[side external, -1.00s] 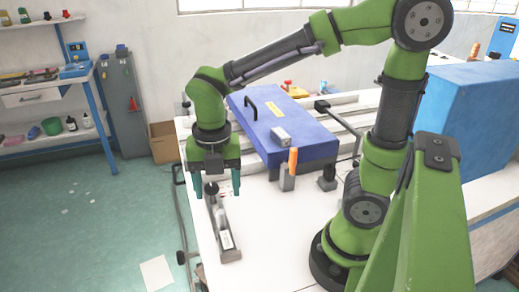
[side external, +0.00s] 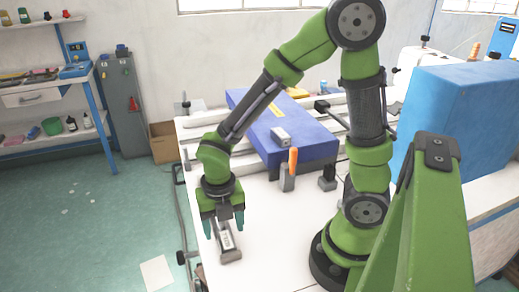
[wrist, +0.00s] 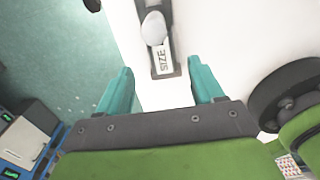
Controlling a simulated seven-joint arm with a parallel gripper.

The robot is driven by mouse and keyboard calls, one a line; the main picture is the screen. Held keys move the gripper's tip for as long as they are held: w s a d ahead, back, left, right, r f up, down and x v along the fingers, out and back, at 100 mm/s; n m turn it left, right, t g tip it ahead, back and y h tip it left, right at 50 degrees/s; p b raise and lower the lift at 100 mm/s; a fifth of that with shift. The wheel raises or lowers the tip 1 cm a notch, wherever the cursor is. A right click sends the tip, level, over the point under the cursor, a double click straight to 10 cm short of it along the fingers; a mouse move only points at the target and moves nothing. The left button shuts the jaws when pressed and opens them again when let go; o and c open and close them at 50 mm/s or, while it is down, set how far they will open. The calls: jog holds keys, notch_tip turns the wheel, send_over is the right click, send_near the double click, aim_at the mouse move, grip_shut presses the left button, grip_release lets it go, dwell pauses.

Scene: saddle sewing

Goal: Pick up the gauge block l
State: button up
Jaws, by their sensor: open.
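A long narrow grey block (side external: 230,256) lies on the white table near its left edge; I take it for the gauge block l. In the wrist view it shows as a grey bar (wrist: 163,74) with a pale rounded knob (wrist: 153,28) and a white label reading "SIZE" (wrist: 163,58). My gripper (side external: 223,224) points down over this block, and part of the block is hidden behind it.
An orange-handled tool in a grey holder (side external: 287,182) and a dark block (side external: 327,180) stand right of my gripper. The table's front area (side external: 275,235) is clear.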

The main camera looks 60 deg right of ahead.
aim_at(226, 239)
jog(key=f, duration=0.5)
jog(key=shift+d, duration=0.2)
jog(key=shift+r, duration=0.1)
grip_shut()
